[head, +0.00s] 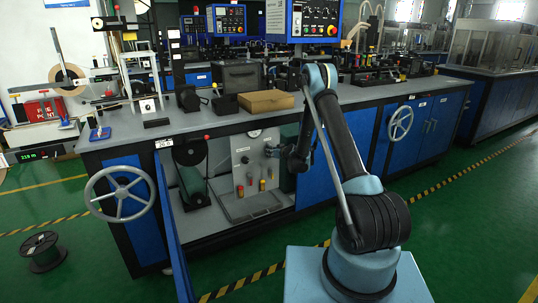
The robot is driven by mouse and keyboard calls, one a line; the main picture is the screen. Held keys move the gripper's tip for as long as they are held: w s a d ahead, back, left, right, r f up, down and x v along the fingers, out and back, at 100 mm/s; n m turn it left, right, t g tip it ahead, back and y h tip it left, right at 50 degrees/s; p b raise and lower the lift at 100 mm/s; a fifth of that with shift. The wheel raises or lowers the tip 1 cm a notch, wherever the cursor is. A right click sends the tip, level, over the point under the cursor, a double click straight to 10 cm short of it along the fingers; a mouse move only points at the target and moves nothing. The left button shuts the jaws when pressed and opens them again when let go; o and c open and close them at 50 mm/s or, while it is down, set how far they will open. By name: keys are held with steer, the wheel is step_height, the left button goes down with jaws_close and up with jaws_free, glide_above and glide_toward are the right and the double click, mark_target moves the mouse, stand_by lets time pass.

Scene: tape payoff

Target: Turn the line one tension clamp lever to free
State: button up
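The panel also carries a round gauge (255,133), a small dark knob or lever (244,160), a red-and-yellow fitting (240,190) and another one (262,185) lower down. The line labels are too small to read.
A blue door (172,232) stands open at the bay's left. A handwheel (120,194) sticks out left of it, another (400,122) at the right. A cardboard box (266,101) lies on the bench. Green floor in front is clear.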

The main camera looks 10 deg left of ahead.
steer(key=shift+w+a, duration=0.2)
steer(key=shift+a, duration=0.05)
